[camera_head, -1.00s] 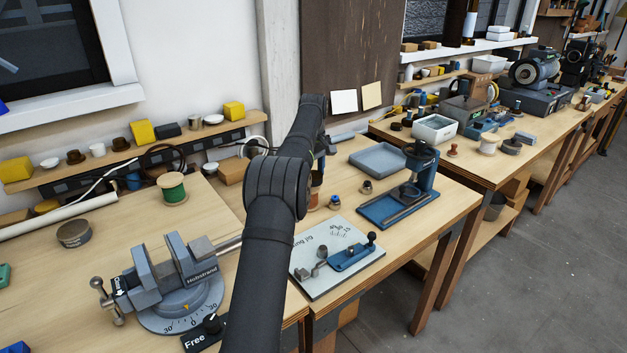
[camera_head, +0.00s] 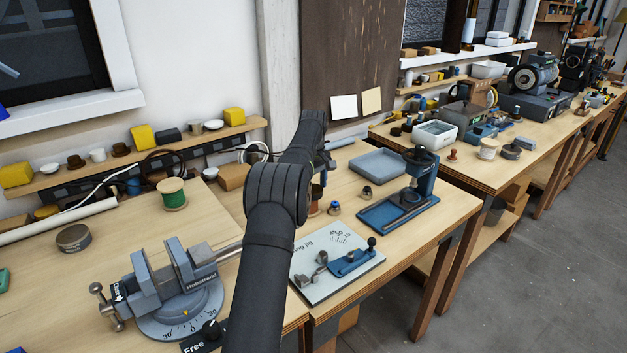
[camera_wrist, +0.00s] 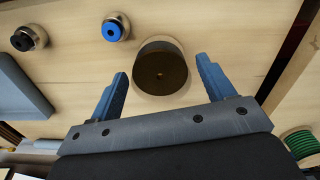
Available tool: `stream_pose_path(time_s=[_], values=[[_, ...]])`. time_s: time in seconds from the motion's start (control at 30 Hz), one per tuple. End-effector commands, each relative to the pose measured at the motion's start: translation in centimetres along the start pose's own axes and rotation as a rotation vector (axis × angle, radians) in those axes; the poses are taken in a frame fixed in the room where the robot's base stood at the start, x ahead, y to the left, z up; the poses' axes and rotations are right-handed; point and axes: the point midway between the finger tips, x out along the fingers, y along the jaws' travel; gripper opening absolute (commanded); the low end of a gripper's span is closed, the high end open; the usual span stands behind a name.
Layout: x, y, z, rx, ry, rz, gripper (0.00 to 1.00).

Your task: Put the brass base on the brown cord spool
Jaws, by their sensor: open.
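A dark brass-brown disc with a small centre hole (camera_wrist: 160,72) lies between my fingers in the wrist view and looks like the brass base. A pale round flange, seemingly the cord spool's (camera_wrist: 160,95), shows around its lower edge; the disc seems to rest on it, and the rest of the spool is hidden there. My gripper (camera_wrist: 160,75) is open, a finger on each side with gaps to the disc. In the head view a reddish-brown spool (camera_head: 314,207) shows partly beside my arm, which hides most of my gripper.
Two small round metal parts, one blue-topped (camera_wrist: 116,26) and one black-topped (camera_wrist: 29,37), stand near. A grey-blue tray (camera_head: 380,165), a blue press stand (camera_head: 400,205) and a jig board (camera_head: 335,265) are close. A green spool (camera_head: 172,195) and a vise (camera_head: 175,290) stand left.

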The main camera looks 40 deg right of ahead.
Motion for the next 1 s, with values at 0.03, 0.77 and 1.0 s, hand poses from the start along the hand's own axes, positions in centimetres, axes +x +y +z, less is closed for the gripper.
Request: stream_pose_path(time_s=[0.03, 0.77, 1.0], values=[[-0.4, 0.0, 0.0, 0.0, 0.001, 0.002, 0.75], [-11.4, 0.1, 0.0, 0.0, 0.002, 0.002, 0.75], [-12.2, 0.0, 0.0, 0.0, 0.001, 0.001, 0.75]])
